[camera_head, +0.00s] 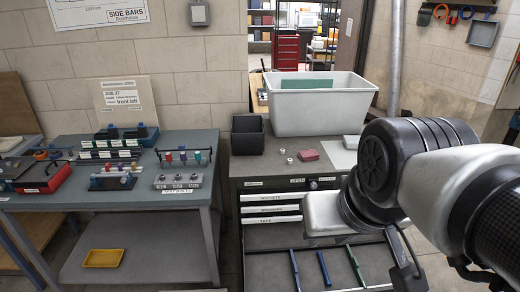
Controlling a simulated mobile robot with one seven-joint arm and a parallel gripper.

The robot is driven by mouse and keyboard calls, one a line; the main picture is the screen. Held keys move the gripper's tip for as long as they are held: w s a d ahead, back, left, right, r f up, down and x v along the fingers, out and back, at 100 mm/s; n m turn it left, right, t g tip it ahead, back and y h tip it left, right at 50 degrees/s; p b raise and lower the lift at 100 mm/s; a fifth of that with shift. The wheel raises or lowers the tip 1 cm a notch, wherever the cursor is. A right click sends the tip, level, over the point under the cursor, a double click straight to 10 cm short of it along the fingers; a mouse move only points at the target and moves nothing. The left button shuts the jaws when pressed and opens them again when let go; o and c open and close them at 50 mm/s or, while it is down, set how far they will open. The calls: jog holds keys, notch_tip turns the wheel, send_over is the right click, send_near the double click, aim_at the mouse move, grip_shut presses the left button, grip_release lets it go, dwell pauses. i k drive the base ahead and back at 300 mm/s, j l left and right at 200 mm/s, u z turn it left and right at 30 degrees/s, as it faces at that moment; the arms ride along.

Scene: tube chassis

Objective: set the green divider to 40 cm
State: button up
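A green divider (355,265) lies as a thin slanted bar in the open lower drawer (266,236), right of two blue bars, one at the left (295,270) and one in the middle (323,268). No scale or centimetre marks can be read in the drawer. My arm reaches in from the right and covers the drawer's right side. A dark part at the arm's end, seemingly my gripper (404,264), is right of the green divider, with a gap between them. Its fingers cannot be made out, and nothing is seen held.
Above the open drawer are labelled drawer fronts (272,209). The cabinet top holds a grey bin (318,112), a black box (247,143) and small items. A workbench (110,200) with racks stands left; a yellow tray (103,258) lies on its lower shelf.

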aim_at(353, 262)
jog(key=l, duration=0.2)
jog(key=j+z, duration=0.15)
jog(key=z, duration=0.7)
jog(key=i+l+u, duration=0.15)
jog(key=l, duration=0.15)
jog(key=l+u, duration=0.2)
jog(key=k+l, duration=0.15)
jog(key=k, duration=0.4)
jog(key=i+l+u, duration=0.35)
jog(key=l, duration=0.25)
jog(key=i, duration=0.05)
